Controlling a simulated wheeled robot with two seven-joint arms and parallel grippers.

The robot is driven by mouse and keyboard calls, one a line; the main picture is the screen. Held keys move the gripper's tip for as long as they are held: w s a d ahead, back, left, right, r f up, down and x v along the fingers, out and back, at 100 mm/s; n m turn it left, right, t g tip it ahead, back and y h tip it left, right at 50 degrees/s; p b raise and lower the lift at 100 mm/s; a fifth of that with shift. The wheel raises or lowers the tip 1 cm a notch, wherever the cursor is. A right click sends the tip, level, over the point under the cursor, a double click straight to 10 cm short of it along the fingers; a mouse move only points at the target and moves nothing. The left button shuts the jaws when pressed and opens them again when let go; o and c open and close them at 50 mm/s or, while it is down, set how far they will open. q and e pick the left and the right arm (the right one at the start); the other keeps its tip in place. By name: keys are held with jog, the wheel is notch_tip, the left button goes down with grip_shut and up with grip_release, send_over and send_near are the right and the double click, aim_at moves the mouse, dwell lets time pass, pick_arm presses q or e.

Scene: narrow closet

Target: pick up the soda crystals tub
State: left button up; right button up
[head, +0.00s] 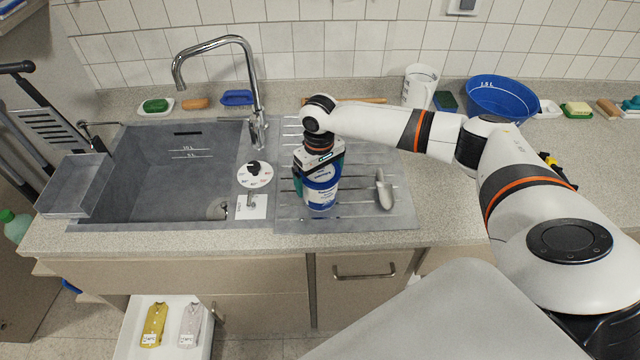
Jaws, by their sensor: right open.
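The soda crystals tub (321,194) is blue and white and stands upright on the ribbed drainer beside the sink. My right arm reaches in from the right, with its wrist above the tub. My right gripper (318,172) points down at the tub's upper part, and its jaws are open around or just in front of it. I cannot tell whether the fingers touch the tub. The tub's top is hidden by the gripper. My left gripper is not in view.
A grey scoop (384,190) lies right of the tub. A white dial (255,174) and a card (251,207) lie to its left, by the sink basin (170,180). The tap (250,90) rises behind. A blue basin (500,98) and white jug (419,86) stand at the back right.

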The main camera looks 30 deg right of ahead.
jog(key=shift+w, duration=0.1)
jog(key=c, duration=1.1)
